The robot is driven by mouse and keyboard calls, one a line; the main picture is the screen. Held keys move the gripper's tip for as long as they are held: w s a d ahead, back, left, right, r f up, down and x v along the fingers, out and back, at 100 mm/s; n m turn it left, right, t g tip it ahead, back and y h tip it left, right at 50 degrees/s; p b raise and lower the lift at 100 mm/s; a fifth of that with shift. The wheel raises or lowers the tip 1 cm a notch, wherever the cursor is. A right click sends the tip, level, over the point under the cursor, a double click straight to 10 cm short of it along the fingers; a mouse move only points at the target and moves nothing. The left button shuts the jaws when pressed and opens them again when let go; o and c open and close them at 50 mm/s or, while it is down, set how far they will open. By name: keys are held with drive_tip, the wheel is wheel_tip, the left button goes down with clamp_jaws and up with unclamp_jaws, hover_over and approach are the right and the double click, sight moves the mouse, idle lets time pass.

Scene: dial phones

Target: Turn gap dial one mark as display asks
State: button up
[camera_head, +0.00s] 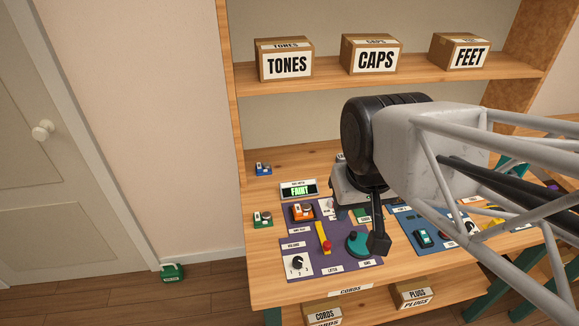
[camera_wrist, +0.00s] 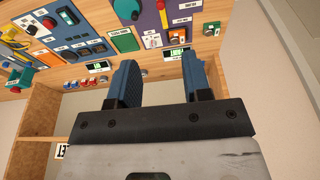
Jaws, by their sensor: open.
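A white dial with a dark pointer (camera_head: 298,263) and the marks 1, 2 and 3 sits at the front left of the purple panel (camera_head: 310,275) in the head view. Its label is too small to be sure of. A display (camera_head: 299,189) with green text, apparently "FAULT", stands behind the panel; it also shows in the wrist view (camera_wrist: 177,53). My gripper (camera_wrist: 162,78) is open and empty in the wrist view, with its blue fingers apart and clear of the panels. In the head view my arm covers much of the bench, and the fingers are not clearly visible. The dial is not identifiable in the wrist view.
The purple panel also carries an orange block (camera_head: 302,212), a yellow lever with a red knob (camera_head: 326,246) and a teal part (camera_head: 356,243) beside my dark arm part. A blue panel (camera_head: 418,247) lies to its right. Labelled boxes (camera_head: 287,61) stand on the upper shelf.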

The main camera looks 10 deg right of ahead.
drive_tip(key=shift+o, duration=0.8)
drive_tip(key=n+g, duration=0.3)
hover_over(332, 203)
drive_tip(key=f, duration=1.9)
drive_tip(key=shift+w+f, duration=0.25)
drive_tip(key=shift+w+d+f, duration=0.15)
drive_tip(key=shift+w+f, duration=0.15)
drive_tip(key=shift+f, duration=0.1)
drive_tip(key=shift+f, duration=0.15)
drive_tip(key=shift+f, duration=3.75)
